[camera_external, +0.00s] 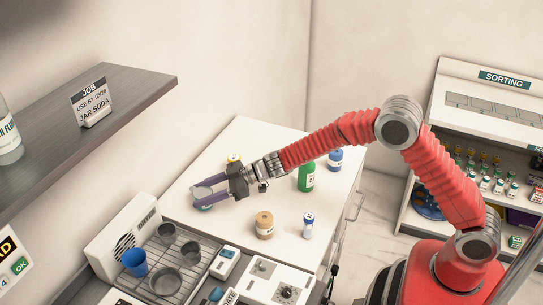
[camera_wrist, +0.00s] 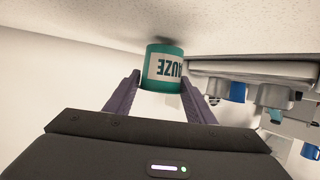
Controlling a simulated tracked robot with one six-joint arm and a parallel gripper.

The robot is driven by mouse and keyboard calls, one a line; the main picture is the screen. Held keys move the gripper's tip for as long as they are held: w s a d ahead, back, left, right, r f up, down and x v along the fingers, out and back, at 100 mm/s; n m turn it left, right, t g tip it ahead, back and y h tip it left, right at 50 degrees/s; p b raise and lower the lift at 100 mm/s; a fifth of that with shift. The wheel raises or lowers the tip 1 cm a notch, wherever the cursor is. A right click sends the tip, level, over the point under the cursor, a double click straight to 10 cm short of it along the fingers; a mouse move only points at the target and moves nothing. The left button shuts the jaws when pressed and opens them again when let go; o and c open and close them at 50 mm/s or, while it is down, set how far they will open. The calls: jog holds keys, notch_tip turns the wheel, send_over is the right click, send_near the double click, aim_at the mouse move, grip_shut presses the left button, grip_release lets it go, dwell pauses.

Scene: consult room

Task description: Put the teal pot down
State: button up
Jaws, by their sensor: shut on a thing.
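The teal pot (camera_wrist: 157,68) has a white label reading "UZE", upside down in the wrist view. It sits between the two purple fingers of my gripper (camera_wrist: 160,88), which are shut on it. In the external view, my gripper (camera_external: 196,196) is over the far left part of the white table (camera_external: 182,178). Only a little of the teal pot (camera_external: 205,207) shows there, below the fingers. A dark shadow lies on the white surface by the pot's end in the wrist view. I cannot tell whether the pot touches the table.
A tan jar (camera_external: 265,226), a blue-capped vial (camera_external: 308,226), a green bottle (camera_external: 306,178) and a blue jar (camera_external: 335,159) stand on the table. A rack (camera_external: 188,277) with cups is in front. A grey shelf (camera_external: 130,92) juts out at left.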

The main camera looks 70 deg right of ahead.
jog(key=shift+f, duration=0.35)
jog(key=o, duration=0.7)
jog(key=shift+s+d+r, duration=0.25)
jog(key=shift+s, duration=0.05)
jog(key=v, duration=0.4)
jog(key=shift+s+d+r, duration=0.1)
jog(key=shift+s, duration=0.15)
notch_tip(320, 180, up, 7)
jog(key=shift+w, duration=0.15)
